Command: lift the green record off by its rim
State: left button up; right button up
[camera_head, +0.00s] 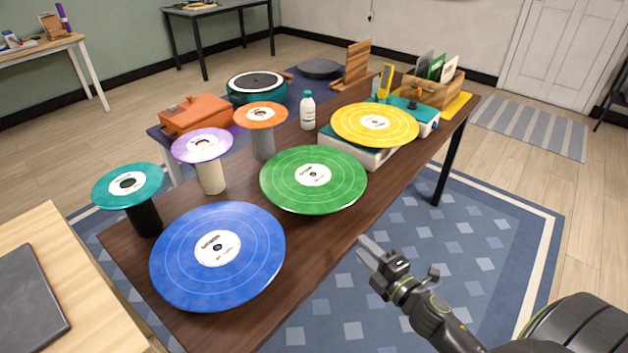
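The green record (290,192) is a large disc with a white label, near the middle of the dark wooden table (330,238). It looks flat and level, and whatever is under it is hidden. My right gripper (370,248) is beyond the table's near right edge, below and to the right of the green record. It is apart from the record and holds nothing that I can see. Its fingers are too small and edge-on to tell whether they are open or shut. My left gripper is not in view.
A blue record (180,262) lies near left, and a yellow record (350,122) sits on a turntable behind. Small teal (108,188), purple (185,148) and orange (246,119) discs stand on posts. A white bottle (307,112) stands behind the green record.

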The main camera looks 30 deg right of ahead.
notch_tip(320, 180, up, 2)
jog(key=w+p, duration=0.2)
jog(key=p, duration=0.2)
send_near(321, 201)
jog(key=shift+n+y, duration=0.3)
jog(key=shift+n, duration=0.1)
jog(key=w, duration=0.2)
jog(key=w+f, duration=0.1)
jog(key=w, duration=0.1)
jog(key=shift+w+a, duration=0.1)
jog(key=shift+w+a+r, duration=0.1)
jog(key=shift+w, duration=0.65)
jog(key=w, duration=0.4)
jog(key=shift+w+a, duration=0.15)
jog(key=shift+a, duration=0.05)
grip_shut()
jog(key=shift+r, duration=0.1)
